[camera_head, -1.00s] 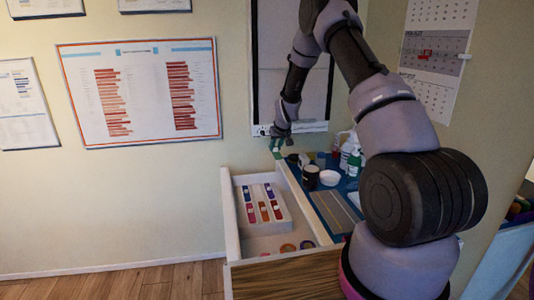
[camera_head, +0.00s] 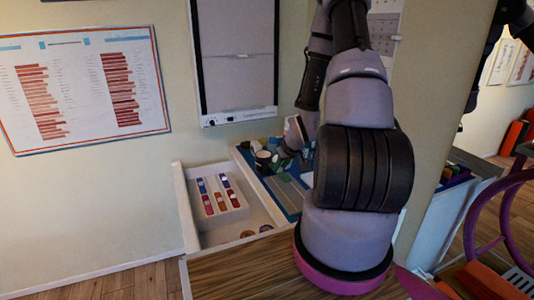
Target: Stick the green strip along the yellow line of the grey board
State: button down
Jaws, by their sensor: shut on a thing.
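The grey board (camera_head: 287,190) lies flat on the blue-topped surface, right of the open drawer. Its yellow line is too thin here to trace clearly. My gripper (camera_head: 288,152) reaches down over that surface, just beyond the board among the items at the back. It is shut on the green strip, but its fingertips are small and partly lost against the clutter. The strip itself cannot be made out clearly now, and I cannot tell whether it touches anything.
The open drawer (camera_head: 183,212) holds a white tray (camera_head: 234,214) of coloured pieces and round items near its front. A dark cup (camera_head: 263,160) stands close left of my gripper. A framed panel (camera_head: 236,118) is on the wall behind. My arm hides the surface's right side.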

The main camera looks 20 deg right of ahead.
aim_at(280, 190)
jog(key=shift+s+d+f, duration=0.45)
jog(key=shift+s+f, duration=0.25)
jog(key=shift+f, duration=3.15)
jog(key=shift+f, duration=0.25)
jog(key=c, duration=0.6)
grip_release()
jog(key=o, duration=0.6)
jog(key=shift+c, duration=0.2)
